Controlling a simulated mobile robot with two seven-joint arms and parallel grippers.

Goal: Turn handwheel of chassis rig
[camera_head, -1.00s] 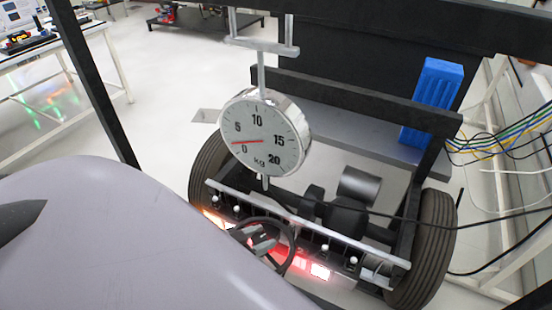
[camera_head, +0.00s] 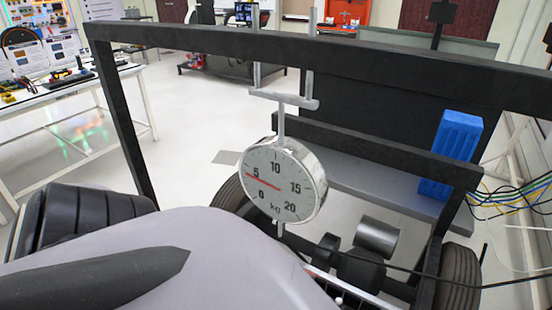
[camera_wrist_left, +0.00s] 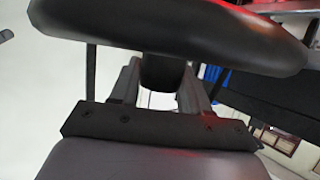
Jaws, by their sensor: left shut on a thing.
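The handwheel (camera_wrist_left: 200,32) shows in the left wrist view as a thick, dark, curved rim across the top. A dark part of it reaches down between the fingers of my left gripper (camera_wrist_left: 163,75). The gripper is shut on it. In the head view the handwheel and my left gripper are hidden behind my pale grey arm. The chassis rig's dark frame (camera_head: 330,52) spans the head view. A round dial scale (camera_head: 285,182) hangs from it, its red needle close to 5. My right gripper is not in view.
A blue block (camera_head: 451,155) stands on a grey shelf at the right of the rig. A tyre (camera_head: 458,280) and loose cables (camera_head: 515,195) are at the lower right. A white table (camera_head: 75,95) with small items stands at the left. Floor between is open.

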